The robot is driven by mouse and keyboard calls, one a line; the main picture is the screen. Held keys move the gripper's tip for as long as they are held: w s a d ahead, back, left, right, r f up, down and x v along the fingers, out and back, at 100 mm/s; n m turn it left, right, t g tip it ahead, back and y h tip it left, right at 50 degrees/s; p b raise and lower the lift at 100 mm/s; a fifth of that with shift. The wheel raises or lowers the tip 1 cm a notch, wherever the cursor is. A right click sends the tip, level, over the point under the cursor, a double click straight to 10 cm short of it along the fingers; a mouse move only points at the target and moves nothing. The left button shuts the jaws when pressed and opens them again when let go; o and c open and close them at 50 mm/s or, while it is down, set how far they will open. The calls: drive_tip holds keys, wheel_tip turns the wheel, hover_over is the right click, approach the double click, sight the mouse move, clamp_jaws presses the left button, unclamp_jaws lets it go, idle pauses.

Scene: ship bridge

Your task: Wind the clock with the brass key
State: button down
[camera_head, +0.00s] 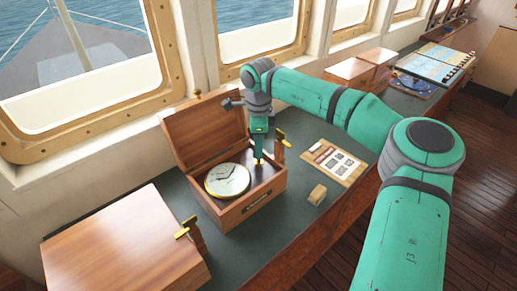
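The clock (228,179) has a round pale dial with a brass rim and sits face up in an open wooden box (258,205). The box's lid is raised at the back. My gripper (258,153) points down inside the box, at the back right of the dial and apart from its face. A small brass piece (258,161) shows right below the fingertips. It may be the brass key, but it is too small to tell, and I cannot see whether the fingers are closed on it.
Windows line the back. Green counter (290,222) is clear in front.

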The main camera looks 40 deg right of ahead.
drive_tip(key=n, duration=0.4)
drive_tip(key=shift+d+n, duration=0.2)
drive_tip(key=shift+n, duration=0.1)
drive_tip(key=n, duration=0.4)
drive_tip(key=shift+r, duration=0.1)
idle(0.4)
drive_tip(key=c, duration=2)
unclamp_jaws()
wheel_tip(320, 180, up, 11)
drive_tip(key=shift+f, duration=0.15)
